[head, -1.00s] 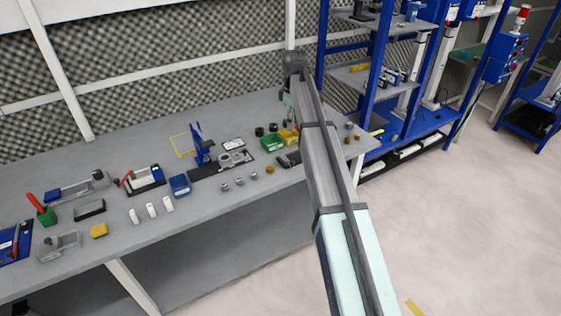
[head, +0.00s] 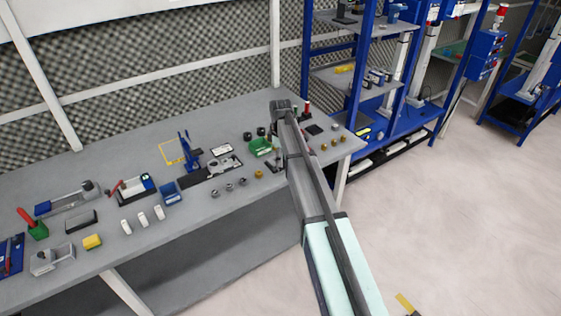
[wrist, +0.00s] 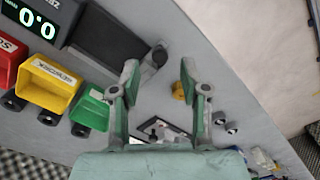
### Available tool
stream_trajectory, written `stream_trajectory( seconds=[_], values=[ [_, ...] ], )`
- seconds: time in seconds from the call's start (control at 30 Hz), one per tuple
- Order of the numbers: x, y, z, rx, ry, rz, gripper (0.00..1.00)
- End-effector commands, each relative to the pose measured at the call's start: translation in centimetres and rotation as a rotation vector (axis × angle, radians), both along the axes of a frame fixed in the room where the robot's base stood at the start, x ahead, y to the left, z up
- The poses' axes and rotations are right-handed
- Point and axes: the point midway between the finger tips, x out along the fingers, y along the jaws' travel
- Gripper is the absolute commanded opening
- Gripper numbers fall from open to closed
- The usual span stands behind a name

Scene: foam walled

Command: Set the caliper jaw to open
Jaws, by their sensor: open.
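My gripper (wrist: 161,84) is open and empty in the wrist view, its two pale green fingers spread above the grey bench. In the head view my arm hides it. I cannot tell for sure which thing is the caliper. A long grey tool with a blue end (head: 65,198) lies at the left of the bench in the head view and could be it. It is far to the left of my arm's end. No caliper jaw can be made out between my fingers in the wrist view.
The wrist view shows a red bin (wrist: 10,58), a yellow bin (wrist: 48,86), a green bin (wrist: 90,108), a display reading 0.0 (wrist: 38,22) and a brass piece (wrist: 180,91). A blue stand (head: 188,152) rises mid-bench. Blue shelving (head: 358,75) stands right of the bench.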

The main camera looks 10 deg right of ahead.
Motion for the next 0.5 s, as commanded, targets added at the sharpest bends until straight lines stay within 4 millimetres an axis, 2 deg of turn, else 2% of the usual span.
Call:
stream_trajectory(
  seconds=[0.2,0.5],
  values=[
    [0.0,0.0,-2.4,-0.001,0.001,0.000,0.45],
    [0.0,0.0,-3.1,0.000,0.000,0.000,0.45]
  ],
)
